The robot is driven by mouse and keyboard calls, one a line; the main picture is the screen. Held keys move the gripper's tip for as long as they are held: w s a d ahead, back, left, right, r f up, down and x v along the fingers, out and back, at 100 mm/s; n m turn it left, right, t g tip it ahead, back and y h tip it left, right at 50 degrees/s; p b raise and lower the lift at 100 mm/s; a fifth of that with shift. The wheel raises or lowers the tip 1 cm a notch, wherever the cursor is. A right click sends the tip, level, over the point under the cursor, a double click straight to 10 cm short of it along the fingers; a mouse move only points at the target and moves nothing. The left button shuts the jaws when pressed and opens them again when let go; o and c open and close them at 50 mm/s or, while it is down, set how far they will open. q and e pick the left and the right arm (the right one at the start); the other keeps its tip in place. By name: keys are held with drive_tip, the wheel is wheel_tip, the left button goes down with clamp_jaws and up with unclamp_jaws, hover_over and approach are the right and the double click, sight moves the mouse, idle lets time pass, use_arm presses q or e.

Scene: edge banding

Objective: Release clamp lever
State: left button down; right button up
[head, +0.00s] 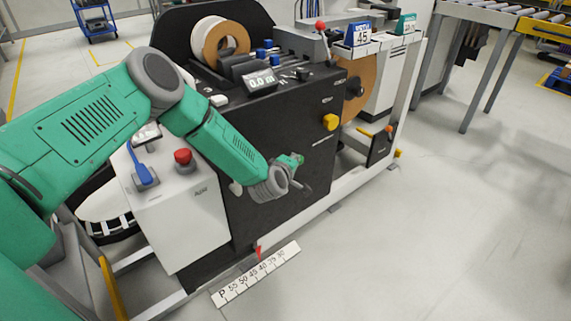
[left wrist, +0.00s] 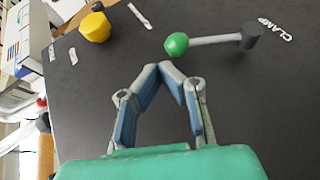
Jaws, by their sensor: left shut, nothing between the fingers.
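The clamp lever (left wrist: 215,41) shows in the left wrist view on the dark machine panel. It has a green ball knob (left wrist: 176,44) at its left end, a grey rod and a dark pivot (left wrist: 250,36) at its right, beside a "CLAMP" label. My left gripper (left wrist: 160,68) is shut and empty, its tips just below the knob in that view. I cannot tell whether they touch it. In the head view my left gripper (head: 303,186) is in front of the machine's black front face, and the lever is hard to make out there. My right gripper is not in view.
A yellow knob (head: 330,122) is on the black front panel, and also shows in the left wrist view (left wrist: 95,27). A white cabinet with a red button (head: 183,156) and a blue-handled control (head: 145,176) is at left.

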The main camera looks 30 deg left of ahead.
use_arm(q)
drive_tip(key=r+p+v, duration=0.1)
drive_tip(key=p+v, duration=0.1)
drive_tip(key=v, duration=0.5)
drive_tip(key=shift+w+d, duration=0.15)
drive_tip(key=shift+r, duration=0.1)
